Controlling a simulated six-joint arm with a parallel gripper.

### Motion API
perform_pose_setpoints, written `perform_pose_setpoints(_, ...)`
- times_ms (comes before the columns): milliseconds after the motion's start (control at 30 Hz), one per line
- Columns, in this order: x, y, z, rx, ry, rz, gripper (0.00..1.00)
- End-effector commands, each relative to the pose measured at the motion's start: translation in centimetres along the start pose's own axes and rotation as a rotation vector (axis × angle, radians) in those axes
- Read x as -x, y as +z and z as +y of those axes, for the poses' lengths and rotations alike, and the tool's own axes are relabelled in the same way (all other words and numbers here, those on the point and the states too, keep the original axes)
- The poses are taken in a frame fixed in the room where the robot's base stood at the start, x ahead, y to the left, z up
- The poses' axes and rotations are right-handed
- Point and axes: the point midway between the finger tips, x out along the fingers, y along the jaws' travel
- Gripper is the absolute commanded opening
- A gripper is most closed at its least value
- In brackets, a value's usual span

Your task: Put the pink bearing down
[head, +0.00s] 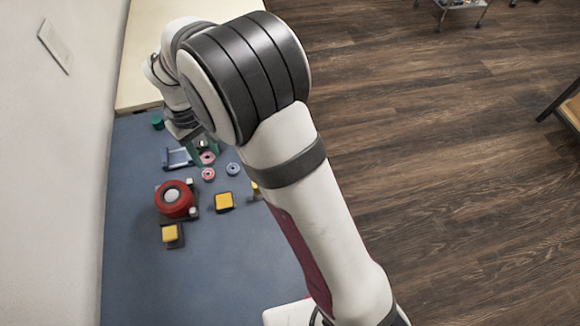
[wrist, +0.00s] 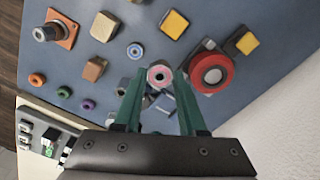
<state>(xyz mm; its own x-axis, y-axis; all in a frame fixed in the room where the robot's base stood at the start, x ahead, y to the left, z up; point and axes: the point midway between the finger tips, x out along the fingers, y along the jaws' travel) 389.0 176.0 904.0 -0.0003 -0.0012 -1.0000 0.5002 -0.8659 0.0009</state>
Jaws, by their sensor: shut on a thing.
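My gripper (wrist: 160,80) has green fingers shut on a pink bearing (wrist: 160,75), a ring with a pale inner rim. In the head view my gripper (head: 205,153) is partly hidden by my arm, and the held pink bearing (head: 207,158) shows at the fingertips. It appears to be above the blue mat (head: 230,270); the exact gap cannot be told. A second pink ring (head: 208,174) shows just in front of it in the head view. It cannot be made out separately in the wrist view.
A blue bearing (head: 233,169) lies close to the right. A blue frame (head: 178,158) is left of the gripper. A red round housing (head: 174,199) and yellow-topped blocks (head: 224,201) stand nearer. Orange (wrist: 37,79), green (wrist: 64,92) and purple (wrist: 88,104) rings lie at the wrist view's left.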

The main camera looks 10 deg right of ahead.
Motion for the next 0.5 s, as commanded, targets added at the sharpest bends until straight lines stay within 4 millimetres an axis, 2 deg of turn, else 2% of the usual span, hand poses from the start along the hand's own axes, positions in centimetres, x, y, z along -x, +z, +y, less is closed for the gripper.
perform_pose_setpoints(33,0.1,1.2,2.6,-0.010,0.000,0.000,0.00)
perform_pose_setpoints(167,0.3,6.0,9.4,-0.013,0.000,-0.001,0.00)
perform_pose_setpoints(200,0.3,7.9,11.4,-0.013,0.000,0.000,0.00)
perform_pose_setpoints(300,0.3,13.3,15.5,-0.014,-0.001,-0.001,0.00)
perform_pose_setpoints(400,0.2,18.4,18.0,-0.013,-0.001,0.000,0.00)
perform_pose_setpoints(500,0.1,22.2,19.1,-0.009,-0.001,0.000,0.00)
